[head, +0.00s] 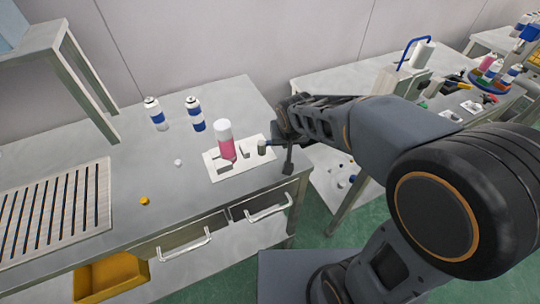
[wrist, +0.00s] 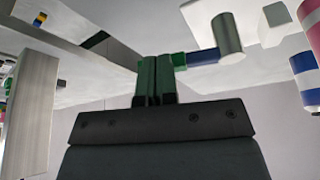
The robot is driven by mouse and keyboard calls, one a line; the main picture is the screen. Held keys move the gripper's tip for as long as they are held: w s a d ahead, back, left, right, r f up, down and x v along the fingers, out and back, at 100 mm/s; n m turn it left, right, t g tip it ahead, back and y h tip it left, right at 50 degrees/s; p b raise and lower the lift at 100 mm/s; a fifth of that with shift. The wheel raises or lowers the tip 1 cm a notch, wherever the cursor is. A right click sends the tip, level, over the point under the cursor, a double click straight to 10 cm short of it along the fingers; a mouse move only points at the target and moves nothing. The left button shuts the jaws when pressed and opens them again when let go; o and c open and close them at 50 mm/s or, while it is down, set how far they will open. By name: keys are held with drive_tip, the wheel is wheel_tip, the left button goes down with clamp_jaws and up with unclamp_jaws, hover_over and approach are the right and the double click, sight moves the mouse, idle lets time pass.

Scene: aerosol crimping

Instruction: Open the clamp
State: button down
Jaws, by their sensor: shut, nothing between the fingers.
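A clamp stands on a white plate (head: 214,171) near the bench's right front corner. A pink can with a white top (head: 226,144) stands upright by its grey jaw blocks (head: 245,151). The can also shows at the right edge of the wrist view (wrist: 312,28). The clamp's grey cylindrical knob (head: 262,147) is at its right side; in the wrist view the knob (wrist: 228,34) has a blue rod (wrist: 203,56) running toward my fingers. My gripper (wrist: 157,60) is shut and empty, its green fingers close beside the rod's end. I cannot tell whether they touch.
Two white-and-blue cans (head: 155,114) (head: 195,114) stand behind the plate. A small white ball (head: 178,163) and a yellow piece (head: 144,201) lie to the left, near a slotted tray (head: 52,214). Drawer handles (head: 187,244) stick out in front. A second bench (head: 340,75) stands at right.

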drive_tip(key=shift+w+d+f, duration=0.1)
drive_tip(key=shift+w+f, duration=0.05)
drive_tip(key=shift+w, duration=0.6)
idle(0.3)
drive_tip(key=s, duration=0.1)
drive_tip(key=s+d, duration=0.1)
drive_tip(key=s+b, duration=0.1)
drive_tip(key=s, duration=0.1)
drive_tip(key=shift+d, duration=0.35)
drive_tip(key=d+v, duration=0.1)
drive_tip(key=v, duration=0.9)
drive_tip(key=shift+w+p, duration=0.3)
drive_tip(key=shift+p, duration=0.1)
drive_tip(key=shift+d, duration=0.1)
drive_tip(key=s+d+f+g+p, duration=0.1)
drive_tip(key=s+d+f+p, duration=0.1)
drive_tip(key=s+d, duration=0.5)
drive_tip(key=shift+s+m+p, duration=0.3)
drive_tip(key=shift+s+p, duration=0.25)
drive_tip(key=shift+s, duration=0.3)
